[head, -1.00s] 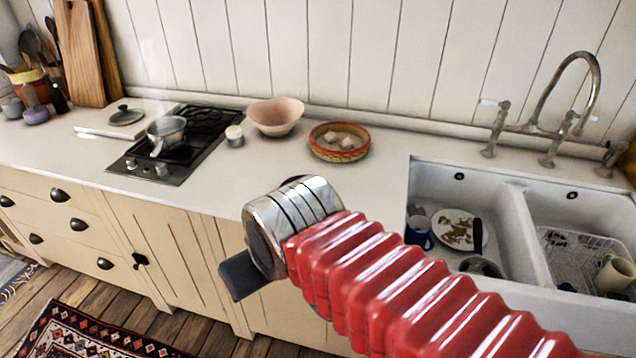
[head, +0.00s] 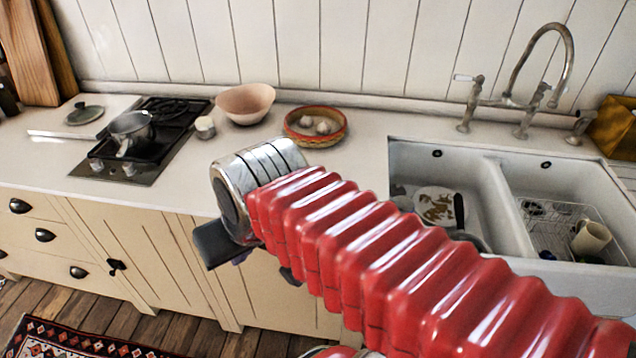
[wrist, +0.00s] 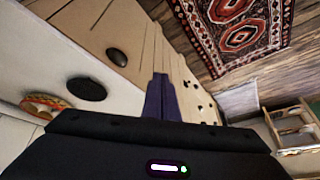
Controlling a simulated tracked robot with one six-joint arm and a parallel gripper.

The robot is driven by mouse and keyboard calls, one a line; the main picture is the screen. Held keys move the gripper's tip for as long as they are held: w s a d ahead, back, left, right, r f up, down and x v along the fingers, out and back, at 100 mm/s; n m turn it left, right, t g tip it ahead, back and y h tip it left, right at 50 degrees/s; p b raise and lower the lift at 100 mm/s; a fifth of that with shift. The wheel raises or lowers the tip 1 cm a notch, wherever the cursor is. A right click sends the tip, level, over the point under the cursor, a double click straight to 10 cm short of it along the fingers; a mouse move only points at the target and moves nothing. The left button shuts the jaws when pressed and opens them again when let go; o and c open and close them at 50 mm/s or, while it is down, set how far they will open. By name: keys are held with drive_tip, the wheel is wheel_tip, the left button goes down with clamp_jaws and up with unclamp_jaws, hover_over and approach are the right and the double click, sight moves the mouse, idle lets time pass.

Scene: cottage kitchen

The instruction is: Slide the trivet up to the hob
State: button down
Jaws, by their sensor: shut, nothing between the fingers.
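The black hob (head: 118,172) is set in the white counter at the left, with a steel saucepan (head: 131,128) on it. A dark round disc, which looks like the trivet (wrist: 87,89), lies flat on the counter in the wrist view, near the front edge. In the head view my arm hides that part of the counter. My gripper (wrist: 161,98) is shut and empty. It is in front of the cupboard fronts, apart from the disc. In the head view its dark body (head: 222,244) shows below the counter edge, with the fingers mostly hidden.
A pink bowl (head: 246,106), a small pale pot (head: 205,128) and a patterned basket (head: 330,139) holding pale bulbs stand behind my arm. The sink (head: 490,250) is at the right. The counter front right of the hob is bare where visible.

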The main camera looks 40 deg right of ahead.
drive_tip(key=w+d+f+m+g+y, duration=0.15)
drive_tip(key=w+d+m, duration=0.25)
drive_tip(key=d+m, duration=0.45)
drive_tip(key=w+d+f+m+y, duration=0.15)
drive_tip(key=w+d+m, duration=0.25)
drive_tip(key=d+m, duration=0.4)
drive_tip(key=s+d+f+m+t+y, duration=0.1)
drive_tip(key=d+m, duration=0.4)
drive_tip(key=d, duration=0.6)
drive_tip(key=s+d+f+m+t+y, duration=0.1)
drive_tip(key=d+f+m+t, duration=0.1)
drive_tip(key=d+m, duration=0.4)
drive_tip(key=d+f, duration=0.1)
drive_tip(key=d, duration=0.4)
drive_tip(key=shift+s+t, duration=0.3)
drive_tip(key=shift+t, duration=0.05)
drive_tip(key=shift+a, duration=0.1)
